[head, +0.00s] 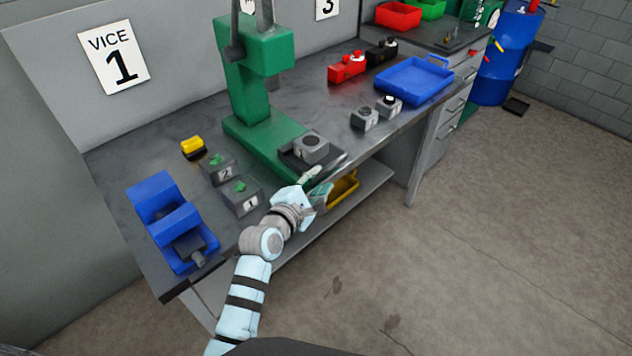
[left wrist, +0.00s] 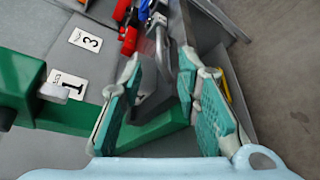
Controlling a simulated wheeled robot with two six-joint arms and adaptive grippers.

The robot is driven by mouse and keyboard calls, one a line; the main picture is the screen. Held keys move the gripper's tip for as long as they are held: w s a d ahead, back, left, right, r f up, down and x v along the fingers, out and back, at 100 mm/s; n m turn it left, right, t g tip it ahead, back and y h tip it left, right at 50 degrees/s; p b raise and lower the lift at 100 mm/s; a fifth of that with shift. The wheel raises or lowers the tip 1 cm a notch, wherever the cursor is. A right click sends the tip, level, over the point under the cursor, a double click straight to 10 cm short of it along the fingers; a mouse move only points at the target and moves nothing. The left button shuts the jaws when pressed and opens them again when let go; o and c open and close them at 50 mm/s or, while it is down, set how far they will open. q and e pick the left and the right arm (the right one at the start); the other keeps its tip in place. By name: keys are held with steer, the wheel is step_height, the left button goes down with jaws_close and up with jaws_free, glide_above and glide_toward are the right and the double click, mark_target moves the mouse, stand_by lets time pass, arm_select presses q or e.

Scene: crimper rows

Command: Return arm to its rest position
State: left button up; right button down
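My left arm reaches up from the bottom of the head view. My left gripper (head: 318,185) is at the bench's front edge, just in front of the green press (head: 258,75). In the left wrist view my left gripper (left wrist: 163,68) has its two teal-padded fingers spread apart, with nothing held between them. A grey block with a round dark top (head: 313,146) sits on the dark plate at the press's foot, a little beyond the fingertips. My right gripper is not in view.
A yellow bin (head: 343,190) is below the bench. Floor in front is clear.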

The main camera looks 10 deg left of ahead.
arm_select(q)
steer(key=shift+s+r, duration=0.1)
steer(key=shift+s, duration=0.25)
